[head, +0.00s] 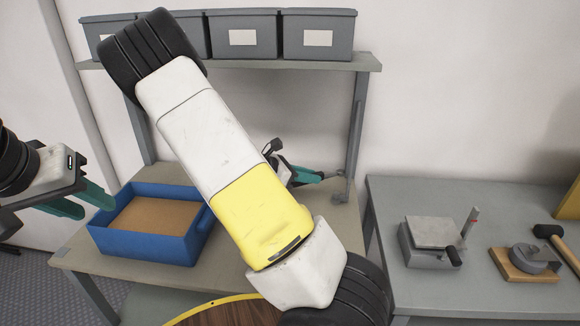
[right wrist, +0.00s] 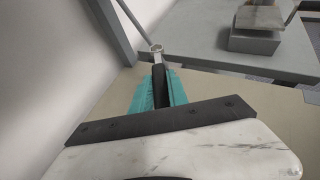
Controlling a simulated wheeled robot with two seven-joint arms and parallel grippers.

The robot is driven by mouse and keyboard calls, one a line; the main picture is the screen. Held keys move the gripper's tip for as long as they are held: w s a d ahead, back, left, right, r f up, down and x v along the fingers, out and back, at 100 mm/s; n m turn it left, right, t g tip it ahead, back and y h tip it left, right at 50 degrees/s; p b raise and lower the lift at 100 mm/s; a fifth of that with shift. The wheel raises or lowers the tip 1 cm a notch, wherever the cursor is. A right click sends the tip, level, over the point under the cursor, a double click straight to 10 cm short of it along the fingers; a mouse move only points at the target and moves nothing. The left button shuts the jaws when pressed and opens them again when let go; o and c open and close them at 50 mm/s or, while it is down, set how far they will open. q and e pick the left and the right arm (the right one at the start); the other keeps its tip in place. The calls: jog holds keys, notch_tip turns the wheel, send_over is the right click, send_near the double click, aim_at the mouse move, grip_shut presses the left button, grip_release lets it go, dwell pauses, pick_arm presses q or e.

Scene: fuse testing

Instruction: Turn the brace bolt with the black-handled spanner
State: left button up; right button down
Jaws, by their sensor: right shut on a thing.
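My right gripper (head: 316,178) is at the back right of the workbench, partly hidden behind my own white and yellow arm. In the right wrist view its teal fingers (right wrist: 158,92) are shut on the black handle of the spanner (right wrist: 159,72). The spanner's grey ring end (right wrist: 156,48) points away from the gripper. In the head view, the ring end lies close to the foot of the grey shelf post (head: 355,135). I cannot make out the brace bolt clearly or tell whether the spanner touches it. My left gripper (head: 97,210) is open and empty, left of the blue tray.
The blue tray (head: 150,248) with a brown base stands on the workbench (head: 85,262). Grey bins (head: 240,35) line the shelf above. A side table (head: 400,195) at right carries a grey block device (head: 430,232), a round fixture on wood (head: 525,262) and a mallet (head: 548,232).

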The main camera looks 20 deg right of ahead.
jog(key=shift+a+r, duration=0.1)
jog(key=shift+a, duration=0.3)
jog(key=shift+f, duration=2.95)
jog(key=shift+s+f, duration=0.1)
jog(key=shift+f, duration=1.2)
dwell(1.6)
jog(key=w+m+g, duration=0.2)
jog(key=w+d+m+g+y, duration=0.1)
jog(key=w+m+g, duration=0.1)
jog(key=w+d+m+g, duration=0.1)
jog(key=m+g, duration=0.1)
jog(key=shift+w+f+g+y, duration=0.1)
jog(key=shift+w+g+y, duration=0.2)
jog(key=shift+w+y, duration=0.1)
jog(key=w+d+m+g+y, duration=0.1)
jog(key=m+g, duration=0.1)
jog(key=w+d+m+g+y, duration=0.1)
jog(key=m, duration=0.1)
jog(key=shift+w+d+g+y, duration=0.35)
jog(key=shift+w+g+y, duration=0.05)
jog(key=shift+w+d+m+g+y, duration=0.25)
jog(key=shift+d+m+g+y, duration=0.25)
jog(key=shift+m, duration=0.4)
jog(key=shift+w+y, duration=0.2)
jog(key=shift+y, duration=0.1)
